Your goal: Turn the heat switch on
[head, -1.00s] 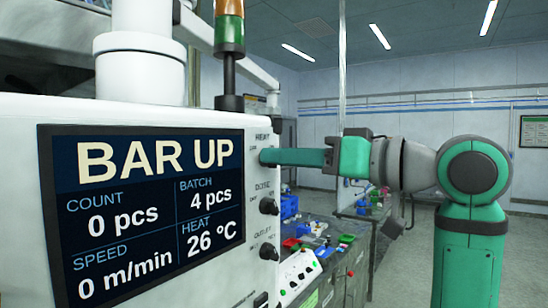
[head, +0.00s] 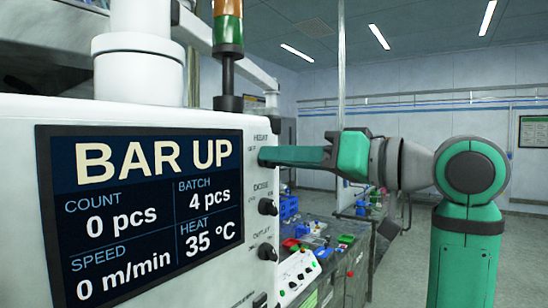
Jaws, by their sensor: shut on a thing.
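The heat switch is on the white cabinet's right-hand face, under the "HEAT" label (head: 262,137). The fingers of my gripper (head: 266,156) cover it, so its knob and angle are hidden. My gripper reaches in from the right with its fingertips at that switch, shut on it. The dark display (head: 143,207) on the cabinet front reads "BAR UP", count 0 pcs, batch 4 pcs, speed 0 m/min and heat 35 °C.
Two more dark knobs, the dose knob (head: 267,207) and the outlet knob (head: 266,252), sit below on the same face. A white button box (head: 297,271) and a bench with coloured parts stand behind. Open floor lies to the right.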

